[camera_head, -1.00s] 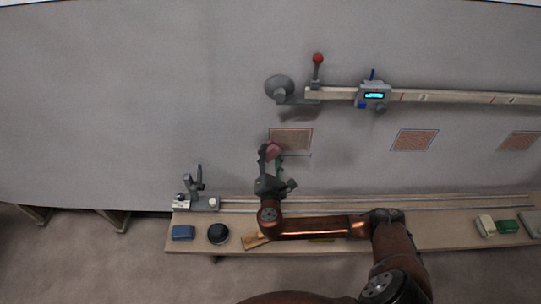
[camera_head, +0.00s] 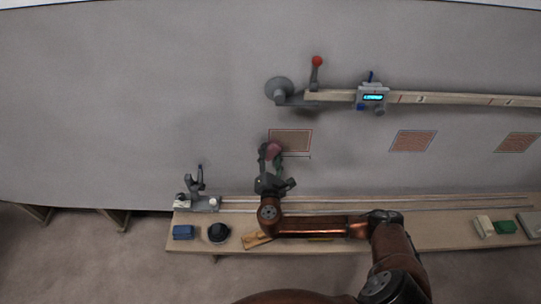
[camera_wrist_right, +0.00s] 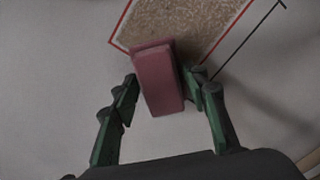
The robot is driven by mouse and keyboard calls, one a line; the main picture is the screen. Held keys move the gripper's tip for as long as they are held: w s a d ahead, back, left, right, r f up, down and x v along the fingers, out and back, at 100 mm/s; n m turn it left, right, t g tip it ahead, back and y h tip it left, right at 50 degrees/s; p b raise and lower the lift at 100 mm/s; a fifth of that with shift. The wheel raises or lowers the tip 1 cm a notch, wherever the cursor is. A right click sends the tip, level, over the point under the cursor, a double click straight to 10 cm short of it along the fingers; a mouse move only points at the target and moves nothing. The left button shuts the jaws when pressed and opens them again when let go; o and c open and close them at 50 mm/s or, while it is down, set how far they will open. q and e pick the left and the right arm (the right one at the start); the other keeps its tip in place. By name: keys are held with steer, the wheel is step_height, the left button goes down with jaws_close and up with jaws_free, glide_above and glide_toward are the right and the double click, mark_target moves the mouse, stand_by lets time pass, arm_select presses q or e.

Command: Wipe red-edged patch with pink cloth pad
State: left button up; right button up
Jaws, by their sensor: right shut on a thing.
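The red-edged patch (camera_head: 293,139) is a brown, speckled rectangle on the large grey panel, left of two other patches. Its red edge shows clearly in the right wrist view (camera_wrist_right: 190,25). The pink cloth pad (camera_wrist_right: 158,78) is a block held between the green-sided fingers of my right gripper (camera_wrist_right: 165,92). In the head view the pad (camera_head: 273,148) overlaps the patch's lower left corner, and my right gripper (camera_head: 270,156) is just below it. I cannot tell whether the pad touches the panel. My left gripper is not in view.
Two more patches (camera_head: 413,141) (camera_head: 517,142) lie to the right. A rail with a cyan display (camera_head: 373,97) and a red-knobbed lever (camera_head: 317,61) runs above them. A wooden shelf (camera_head: 450,240) below holds a blue block (camera_head: 183,232), a black round thing (camera_head: 218,232) and a green block (camera_head: 505,227).

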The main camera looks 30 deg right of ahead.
steer(key=shift+w+d, duration=0.3)
steer(key=shift+w, duration=0.2)
steer(key=shift+s+d, duration=0.1)
steer(key=shift+d, duration=0.05)
